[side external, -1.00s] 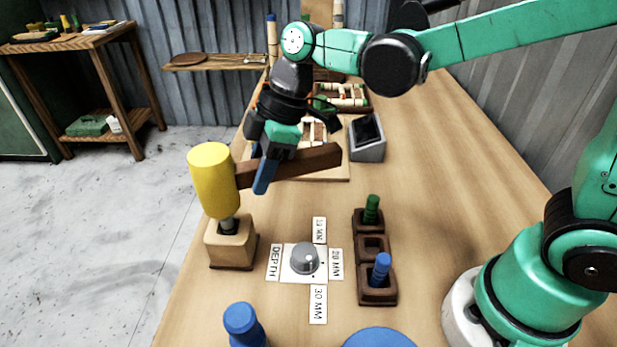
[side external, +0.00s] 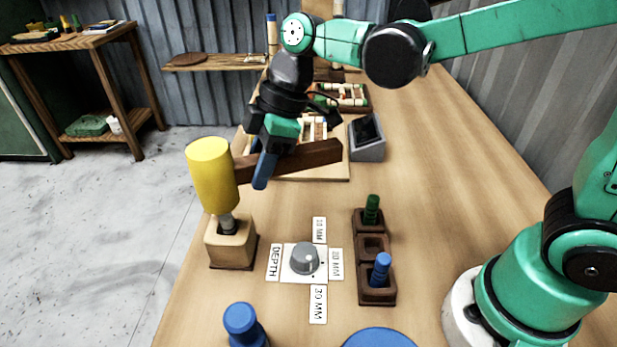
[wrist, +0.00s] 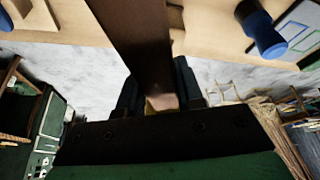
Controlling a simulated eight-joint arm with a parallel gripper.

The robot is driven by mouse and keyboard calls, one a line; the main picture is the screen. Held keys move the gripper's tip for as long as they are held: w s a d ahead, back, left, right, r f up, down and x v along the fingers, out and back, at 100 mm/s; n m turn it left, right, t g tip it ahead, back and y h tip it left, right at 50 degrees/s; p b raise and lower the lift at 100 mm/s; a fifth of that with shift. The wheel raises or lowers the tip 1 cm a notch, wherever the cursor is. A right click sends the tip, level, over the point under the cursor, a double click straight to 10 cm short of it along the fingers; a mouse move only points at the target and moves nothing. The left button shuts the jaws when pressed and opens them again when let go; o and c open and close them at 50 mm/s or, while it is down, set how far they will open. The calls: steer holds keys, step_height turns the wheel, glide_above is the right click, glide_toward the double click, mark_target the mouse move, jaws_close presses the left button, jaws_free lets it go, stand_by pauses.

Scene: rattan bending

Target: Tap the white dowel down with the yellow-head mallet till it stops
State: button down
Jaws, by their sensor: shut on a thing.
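My gripper (side external: 264,168) is shut on the dark brown handle (side external: 312,155) of the yellow-head mallet. The mallet's yellow head (side external: 212,175) hangs upright over the wooden block (side external: 231,246) at the left table edge. A short greyish-white dowel (side external: 228,221) shows between the head and the block's dark hole. Whether the head touches the dowel's top, I cannot tell. In the wrist view the handle (wrist: 145,45) runs between my two dark fingers, and a small yellow patch shows behind it; the dowel is not visible there.
A grey depth dial (side external: 304,258) with number cards lies right of the block. A brown rack (side external: 374,246) holds a green and a blue peg. A blue knobbed object (side external: 243,325) stands in front. A grey box (side external: 367,138) and trays stand behind.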

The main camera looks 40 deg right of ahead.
step_height(320, 180, down, 4)
steer(key=shift+r, duration=2.05)
steer(key=shift+r, duration=0.1)
steer(key=shift+r, duration=2.4)
